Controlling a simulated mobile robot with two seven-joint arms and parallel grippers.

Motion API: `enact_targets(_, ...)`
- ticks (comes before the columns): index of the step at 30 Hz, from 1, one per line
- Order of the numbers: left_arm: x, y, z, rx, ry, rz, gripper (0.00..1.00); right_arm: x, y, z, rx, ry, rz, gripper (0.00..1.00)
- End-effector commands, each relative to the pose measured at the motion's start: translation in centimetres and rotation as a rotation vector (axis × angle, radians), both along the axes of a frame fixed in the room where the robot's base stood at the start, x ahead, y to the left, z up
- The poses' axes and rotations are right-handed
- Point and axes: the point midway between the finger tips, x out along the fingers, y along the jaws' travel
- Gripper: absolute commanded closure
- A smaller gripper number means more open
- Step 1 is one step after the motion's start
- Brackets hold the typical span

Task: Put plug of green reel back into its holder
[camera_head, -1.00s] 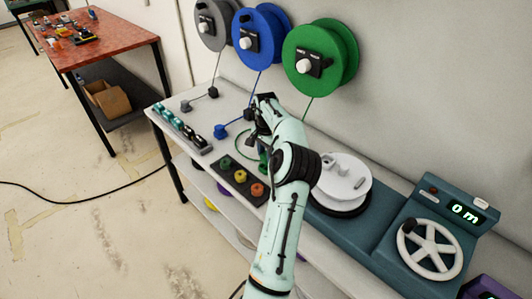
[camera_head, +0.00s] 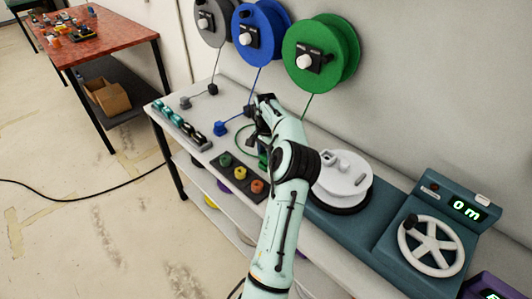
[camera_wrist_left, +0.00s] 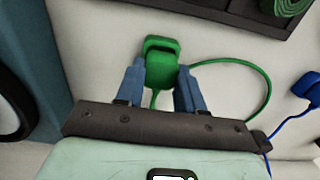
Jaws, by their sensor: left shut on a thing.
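The green reel (camera_head: 340,45) hangs on the wall, its cord running down behind my left arm. The green plug (camera_wrist_left: 160,62) sits between the blue fingers of my left gripper (camera_wrist_left: 160,80), which is shut on it. The plug is over or on the pale bench top; I cannot tell whether it touches. A green cord (camera_wrist_left: 262,75) loops from it to the right. In the head view my left gripper (camera_head: 259,139) is low over the bench, and the green plug (camera_head: 263,158) shows only partly beside my arm. I cannot make out the plug's holder. My right gripper is not in view.
The blue plug (camera_head: 220,128) and grey plug (camera_head: 185,102) lie left of my gripper. A black tray with coloured coils (camera_head: 226,178) is in front. A white turntable (camera_head: 345,178) and teal crank machine (camera_head: 450,225) stand to the right.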

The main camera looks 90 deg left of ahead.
Motion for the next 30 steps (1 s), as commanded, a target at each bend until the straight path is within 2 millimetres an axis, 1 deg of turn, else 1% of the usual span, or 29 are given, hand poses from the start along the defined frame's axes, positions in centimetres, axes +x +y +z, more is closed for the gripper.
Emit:
enact_targets(7,0.01,0.01,-0.04,0.000,0.000,0.000,0.88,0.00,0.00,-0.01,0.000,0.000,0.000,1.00)
enact_targets(18,0.01,0.01,-0.77,0.000,0.000,0.000,0.88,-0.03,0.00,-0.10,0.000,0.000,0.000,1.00)
enact_targets(27,0.01,0.01,-0.77,0.001,-0.001,0.000,0.88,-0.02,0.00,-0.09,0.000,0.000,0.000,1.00)
enact_targets(28,0.01,0.01,-0.77,0.001,-0.001,0.000,0.56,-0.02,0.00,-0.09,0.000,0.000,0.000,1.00)
enact_targets(29,0.01,0.01,-0.77,0.001,-0.001,0.000,0.46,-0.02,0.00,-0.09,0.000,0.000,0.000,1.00)
enact_targets(30,0.01,0.01,-0.77,0.001,-0.001,0.000,0.33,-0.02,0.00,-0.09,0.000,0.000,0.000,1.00)
